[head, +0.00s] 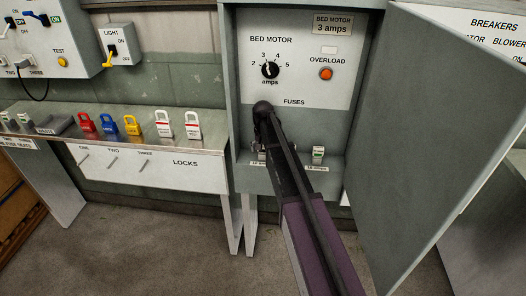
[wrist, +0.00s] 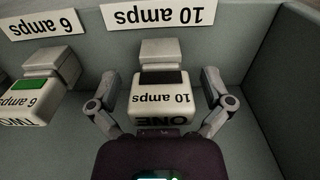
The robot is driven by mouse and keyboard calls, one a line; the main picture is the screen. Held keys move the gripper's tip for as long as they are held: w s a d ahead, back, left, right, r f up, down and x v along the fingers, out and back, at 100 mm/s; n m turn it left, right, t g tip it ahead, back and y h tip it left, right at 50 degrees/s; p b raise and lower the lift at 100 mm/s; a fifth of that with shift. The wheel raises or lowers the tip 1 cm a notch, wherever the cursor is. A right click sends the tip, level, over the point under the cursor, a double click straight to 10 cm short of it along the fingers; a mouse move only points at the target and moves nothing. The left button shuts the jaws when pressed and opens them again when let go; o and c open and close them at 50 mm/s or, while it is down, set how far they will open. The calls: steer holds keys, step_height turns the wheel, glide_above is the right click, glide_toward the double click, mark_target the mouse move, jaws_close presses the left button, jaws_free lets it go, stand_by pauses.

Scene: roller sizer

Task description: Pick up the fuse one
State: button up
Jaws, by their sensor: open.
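Fuse one (wrist: 158,98) is a pale block with a dark band, marked "10 amps" and "ONE", upside down in the wrist view. It sits in the fuse compartment in front of a "10 amps" label. My gripper (wrist: 161,78) is open, with one finger on each side of fuse one and a visible gap at both sides. In the head view my arm covers most of the spot where fuse one sits.
Fuse two (wrist: 38,88), with a green band and marked "6 amps", stands beside fuse one; it also shows in the head view (head: 318,153). A compartment wall (wrist: 290,75) rises at the right. The open cabinet door (head: 440,130) stands right of my arm.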

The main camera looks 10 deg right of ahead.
stand_by(0.4)
steer(key=shift+a, duration=0.1)
steer(key=c, duration=1)
steer(key=shift+r, duration=0.15)
step_height(320, 180, up, 2)
steer(key=p, duration=0.3)
steer(key=shift+r, duration=0.25)
steer(key=s+d, duration=0.1)
steer(key=s, duration=0.4)
steer(key=s+d+r+p, duration=0.1)
steer(key=s, duration=0.4)
steer(key=s+d+r+p, duration=0.1)
steer(key=s, duration=0.4)
steer(key=shift+s+d+r, duration=0.1)
steer(key=shift+s+d, duration=0.2)
steer(key=shift+s, duration=0.05)
